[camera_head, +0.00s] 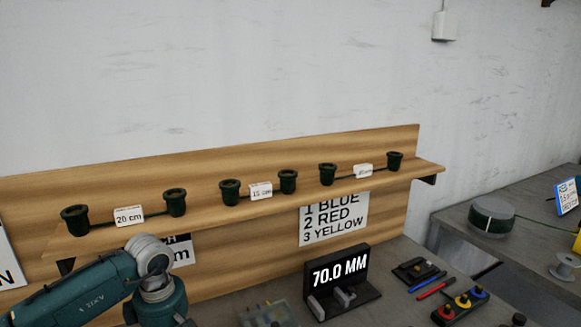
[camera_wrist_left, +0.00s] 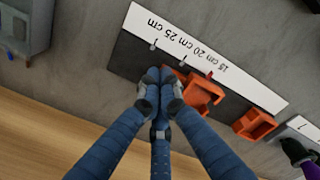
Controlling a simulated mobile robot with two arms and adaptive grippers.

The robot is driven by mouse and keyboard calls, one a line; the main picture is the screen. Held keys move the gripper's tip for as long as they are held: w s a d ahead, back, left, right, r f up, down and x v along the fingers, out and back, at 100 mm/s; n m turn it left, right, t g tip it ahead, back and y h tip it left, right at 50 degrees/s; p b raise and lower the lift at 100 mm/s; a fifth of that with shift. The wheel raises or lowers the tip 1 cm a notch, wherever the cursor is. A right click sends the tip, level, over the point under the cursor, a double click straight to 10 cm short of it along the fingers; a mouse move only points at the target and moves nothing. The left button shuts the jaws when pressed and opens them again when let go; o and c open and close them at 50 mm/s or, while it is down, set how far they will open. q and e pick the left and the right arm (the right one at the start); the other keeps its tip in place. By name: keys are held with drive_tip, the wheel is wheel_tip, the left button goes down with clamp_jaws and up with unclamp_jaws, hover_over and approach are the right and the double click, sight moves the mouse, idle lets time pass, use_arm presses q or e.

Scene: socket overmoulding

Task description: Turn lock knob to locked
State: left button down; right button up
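My left gripper (camera_wrist_left: 159,76) has its fingertips together over a dark plate (camera_wrist_left: 128,54) in the left wrist view. I see nothing clearly held between them. An orange block (camera_wrist_left: 203,98) sits on the plate just right of the fingertips, and a second orange block (camera_wrist_left: 254,124) is at the plate's right end. A white strip (camera_wrist_left: 200,50) marked 15, 20 and 25 cm runs along the plate, with small pale and red pins beside it. I cannot make out the lock knob; the fingers may hide it. In the head view only my left arm shows, at lower left.
A wooden shelf (camera_head: 255,205) carries several dark green cups. Below it stand a black 70.0 MM display (camera_head: 340,270) and a block with coloured buttons (camera_head: 462,304). A grey fixture (camera_wrist_left: 24,25) is at the wrist view's top left; a dark purple object (camera_wrist_left: 299,155) is at lower right.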

use_arm(q)
drive_tip(key=shift+s+f, duration=0.45)
drive_tip(key=shift+f, duration=0.25)
drive_tip(key=shift+d, duration=0.25)
wheel_tip(320, 180, up, 7)
drive_tip(key=p, duration=0.3)
drive_tip(key=shift+w+d+f, duration=0.15)
drive_tip(key=shift+w, duration=0.1)
